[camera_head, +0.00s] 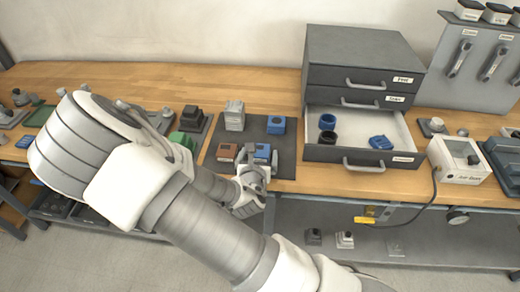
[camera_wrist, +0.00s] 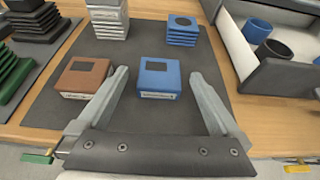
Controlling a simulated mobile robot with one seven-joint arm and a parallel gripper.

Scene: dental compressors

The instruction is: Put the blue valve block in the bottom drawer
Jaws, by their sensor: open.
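Two blue blocks are on the dark mat; I cannot tell by label which is the valve block. The nearer, with a square dark recess and front label (camera_wrist: 160,80), also shows in the head view (camera_head: 262,151). The farther, ribbed with a round hole (camera_wrist: 182,30), also shows in the head view (camera_head: 277,125). My gripper (camera_wrist: 159,76) is open and empty, its fingers spread on either side of the nearer block's front, which stands just ahead. It also shows in the head view (camera_head: 254,172). The bottom drawer (camera_head: 360,156) is pulled open.
The drawer holds a blue ring (camera_head: 327,121), a black ring (camera_head: 329,137) and a blue ribbed piece (camera_head: 380,142). A brown block (camera_wrist: 86,75) stands left of the nearer blue block. A grey ribbed block (camera_head: 234,115) stands behind. A white box (camera_head: 458,158) is right of the drawer.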

